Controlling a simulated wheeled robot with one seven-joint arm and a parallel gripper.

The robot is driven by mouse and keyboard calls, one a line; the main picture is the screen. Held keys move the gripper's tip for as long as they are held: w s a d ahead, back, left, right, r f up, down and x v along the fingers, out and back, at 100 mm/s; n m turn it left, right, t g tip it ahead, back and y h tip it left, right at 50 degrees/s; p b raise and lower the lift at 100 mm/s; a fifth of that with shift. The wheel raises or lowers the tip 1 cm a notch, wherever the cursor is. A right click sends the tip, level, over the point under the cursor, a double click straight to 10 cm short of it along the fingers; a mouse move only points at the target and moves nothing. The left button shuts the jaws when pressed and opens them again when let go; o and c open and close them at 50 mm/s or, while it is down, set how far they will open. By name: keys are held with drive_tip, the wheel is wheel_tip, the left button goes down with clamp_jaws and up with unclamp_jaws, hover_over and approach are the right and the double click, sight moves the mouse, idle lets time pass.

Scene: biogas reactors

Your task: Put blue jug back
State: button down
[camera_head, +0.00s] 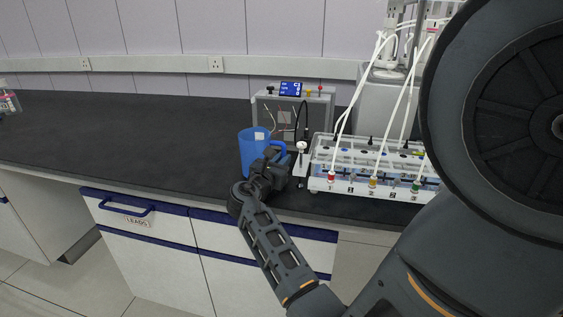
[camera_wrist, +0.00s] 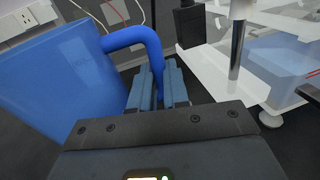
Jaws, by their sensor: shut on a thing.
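The blue jug (camera_head: 252,150) is upright at the black bench top, just left of the reactor rack. I cannot tell if its base touches the bench. My gripper (camera_head: 272,166) is at its right side, by the handle. In the wrist view the jug (camera_wrist: 60,85) fills the left side, and its handle curves down to my gripper (camera_wrist: 160,88). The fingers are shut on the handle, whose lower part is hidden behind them.
A reactor rack (camera_head: 318,184) with bottles and white tubes stands close to the right. A control box (camera_head: 325,97) with a blue display is behind. The black bench top (camera_head: 120,135) is clear to the left. Drawers (camera_head: 150,222) are below the front edge.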

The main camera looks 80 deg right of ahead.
drive_tip(key=shift+f, duration=0.1)
drive_tip(key=c, duration=1.1)
unclamp_jaws()
drive_tip(key=shift+w+a, duration=0.1)
drive_tip(key=shift+a, duration=0.15)
drive_tip(key=v, duration=1.1)
drive_tip(key=shift+w+a+r+b, duration=0.1)
drive_tip(key=shift+a+r+b, duration=0.1)
drive_tip(key=shift+a+b, duration=0.1)
